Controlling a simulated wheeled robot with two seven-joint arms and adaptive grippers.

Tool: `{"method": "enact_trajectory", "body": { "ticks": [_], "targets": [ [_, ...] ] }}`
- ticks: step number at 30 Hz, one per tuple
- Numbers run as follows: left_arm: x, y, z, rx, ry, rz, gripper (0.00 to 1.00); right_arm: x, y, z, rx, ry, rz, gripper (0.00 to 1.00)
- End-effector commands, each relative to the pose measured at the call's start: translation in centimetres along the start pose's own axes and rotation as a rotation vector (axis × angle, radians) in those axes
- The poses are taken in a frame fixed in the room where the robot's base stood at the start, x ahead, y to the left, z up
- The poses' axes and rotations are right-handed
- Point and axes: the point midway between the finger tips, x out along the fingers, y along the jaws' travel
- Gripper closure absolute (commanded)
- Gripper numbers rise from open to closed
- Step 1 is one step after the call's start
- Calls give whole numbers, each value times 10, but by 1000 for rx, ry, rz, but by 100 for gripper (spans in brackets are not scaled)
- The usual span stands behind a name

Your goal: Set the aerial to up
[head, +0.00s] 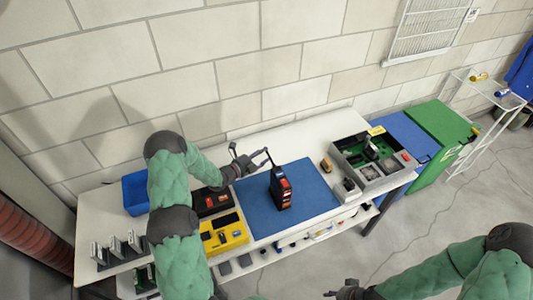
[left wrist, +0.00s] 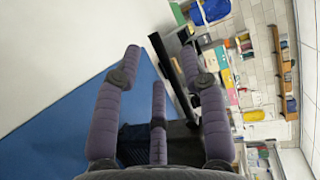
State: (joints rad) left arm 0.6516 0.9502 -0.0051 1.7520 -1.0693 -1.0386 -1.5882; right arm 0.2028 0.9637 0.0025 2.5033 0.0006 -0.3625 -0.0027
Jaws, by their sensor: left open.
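A black handheld radio (head: 281,190) with red parts stands on the blue mat (head: 308,196). In the left wrist view a dark bar (left wrist: 173,70), seemingly the aerial, passes between the open fingers, with no clear contact. The radio's body is mostly hidden there behind the fingers. My right gripper (head: 350,291) is at the bottom edge, away from the radio; its fingers are too small to judge.
A yellow case (head: 224,236) and a dark case (head: 212,203) lie left of the mat, with a blue bin (head: 136,192) farther left. A grey open case (head: 371,163) stands right of the mat. The white tabletop behind the mat is clear.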

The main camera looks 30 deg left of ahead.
Motion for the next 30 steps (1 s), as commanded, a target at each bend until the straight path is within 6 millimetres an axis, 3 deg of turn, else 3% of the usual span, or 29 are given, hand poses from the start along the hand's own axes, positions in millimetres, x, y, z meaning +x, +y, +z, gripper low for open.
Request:
{"method": "enact_trajectory", "body": {
  "ticks": [7,18,23,30],
  "targets": [
    [26,0,0,0,0,0,58,2,1,0,0,0,0,60],
    [30,0,0,0,-1,1,58,2,1,0,0,0,0,60],
    [30,0,0,0,0,1,100,2,1,0,0,0,0,60],
    [30,0,0,0,0,1,100,2,1,0,0,0,0,60]
  ]
}}
